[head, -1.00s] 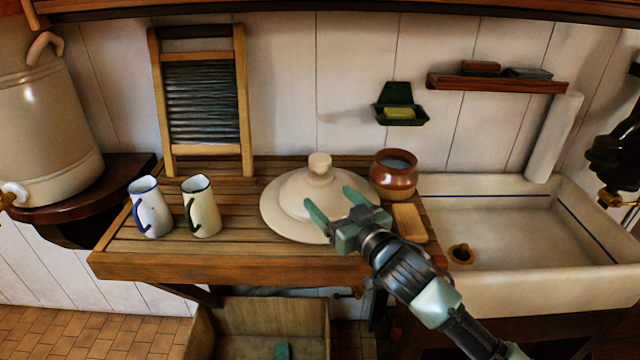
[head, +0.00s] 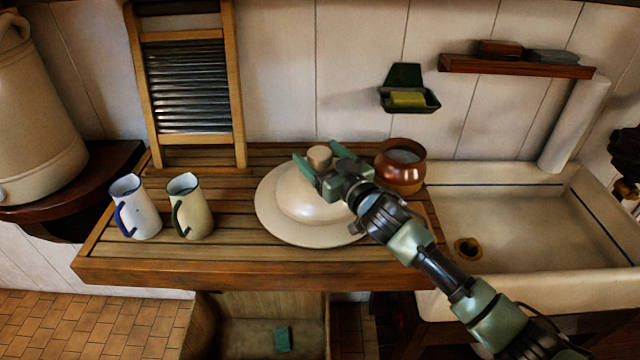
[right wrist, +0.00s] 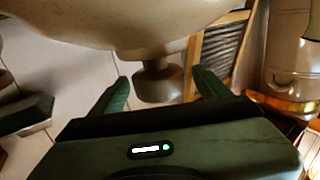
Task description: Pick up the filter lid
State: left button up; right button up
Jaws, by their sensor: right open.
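The filter lid (head: 276,220) is a cream domed disc with a wide rim and a round knob (head: 319,157) on top. It lies on the slatted wooden board in the head view. My right gripper (head: 318,158) is open at the knob, one finger on each side of it. In the right wrist view the lid (right wrist: 130,22) appears upside down, and its knob (right wrist: 158,82) sits between the spread fingers (right wrist: 160,92). Whether the fingers touch the knob cannot be told. My left gripper is not in view.
Two enamel jugs (head: 137,208) (head: 192,210) stand at the board's left. A washboard (head: 188,138) leans on the wall. A brown pot (head: 401,172) is close behind my right gripper. The sink (head: 540,230) is at the right, under a shelf (head: 515,66).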

jog(key=shift+x, duration=1.1)
jog(key=shift+w+a+f, duration=0.1)
jog(key=shift+w+a, duration=0.05)
jog(key=shift+w, duration=0.1)
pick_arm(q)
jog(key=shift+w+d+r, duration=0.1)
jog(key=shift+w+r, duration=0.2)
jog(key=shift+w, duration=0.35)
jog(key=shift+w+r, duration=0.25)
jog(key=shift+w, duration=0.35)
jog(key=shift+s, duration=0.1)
pick_arm(e)
jog(key=c, duration=0.4)
grip_shut()
jog(key=shift+r, duration=0.3)
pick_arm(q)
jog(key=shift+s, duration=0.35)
pick_arm(e)
jog(key=shift+w, duration=0.1)
